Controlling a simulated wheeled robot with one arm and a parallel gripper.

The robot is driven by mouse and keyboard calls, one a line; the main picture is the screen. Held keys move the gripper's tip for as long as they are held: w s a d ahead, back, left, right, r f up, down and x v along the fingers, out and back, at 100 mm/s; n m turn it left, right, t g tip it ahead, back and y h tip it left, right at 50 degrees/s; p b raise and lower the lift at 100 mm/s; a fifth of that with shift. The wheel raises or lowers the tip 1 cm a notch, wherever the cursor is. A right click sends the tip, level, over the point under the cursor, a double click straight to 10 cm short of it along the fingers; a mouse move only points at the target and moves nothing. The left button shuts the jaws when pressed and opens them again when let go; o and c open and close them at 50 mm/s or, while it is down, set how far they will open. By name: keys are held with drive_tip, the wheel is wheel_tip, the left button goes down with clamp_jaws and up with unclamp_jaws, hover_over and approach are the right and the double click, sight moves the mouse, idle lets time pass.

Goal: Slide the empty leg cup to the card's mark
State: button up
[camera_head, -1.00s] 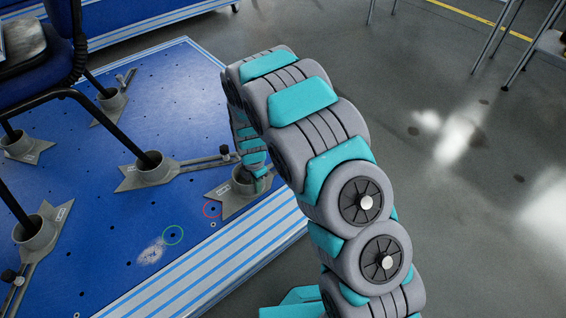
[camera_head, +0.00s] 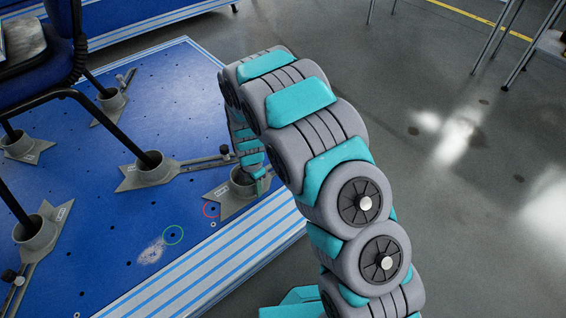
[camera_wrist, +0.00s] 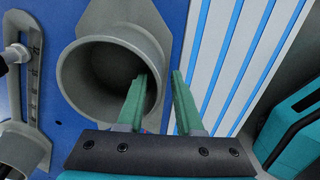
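The empty leg cup (camera_wrist: 85,88) is a grey round socket on a flat grey plate; no chair leg stands in it. In the head view its plate (camera_head: 222,193) lies near the blue platform's front edge, with the cup partly behind my arm. My gripper (camera_wrist: 160,74) is open in the wrist view. Its left finger overlaps the cup's opening and its right finger is outside the cup, with the right wall between them. I cannot tell whether either finger touches the wall. No card is clearly visible.
Chair legs stand in other grey cups, such as the middle one (camera_head: 152,167) and the left one (camera_head: 36,232). A slotted grey bar (camera_head: 205,163) with a dark knob reaches toward the empty cup. Blue floor around the rings is mostly clear, with a whitish scuff (camera_head: 151,252).

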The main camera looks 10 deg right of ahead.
drive_tip(key=shift+r+p, duration=0.7)
drive_tip(key=shift+r, duration=2.3)
drive_tip(key=shift+r, duration=0.1)
drive_tip(key=s+d+r+m+p, duration=0.2)
drive_tip(key=s+d+r+m, duration=0.2)
drive_tip(key=r, duration=0.4)
drive_tip(key=s+d+r+m+p, duration=0.2)
drive_tip(key=s+d+r+m, duration=0.2)
drive_tip(key=r, duration=0.3)
drive_tip(key=s+d+r+m+p, duration=0.2)
drive_tip(key=s+d+r+m, duration=0.25)
drive_tip(key=r, duration=0.35)
drive_tip(key=s+d+r+m+p, duration=0.1)
drive_tip(key=s+r+m, duration=0.3)
drive_tip(key=s, duration=0.3)
drive_tip(key=s+d+r+m+g+p, duration=0.1)
drive_tip(key=s+r+m, duration=0.3)
drive_tip(key=s, duration=0.4)
drive_tip(key=s+d+r+m+p, duration=0.3)
drive_tip(key=s+r+m, duration=0.1)
drive_tip(key=s, duration=0.3)
drive_tip(key=shift+s+d+r+g, duration=0.15)
drive_tip(key=shift+d+r+g, duration=0.2)
drive_tip(key=shift+r, duration=0.4)
drive_tip(key=shift+a, duration=0.1)
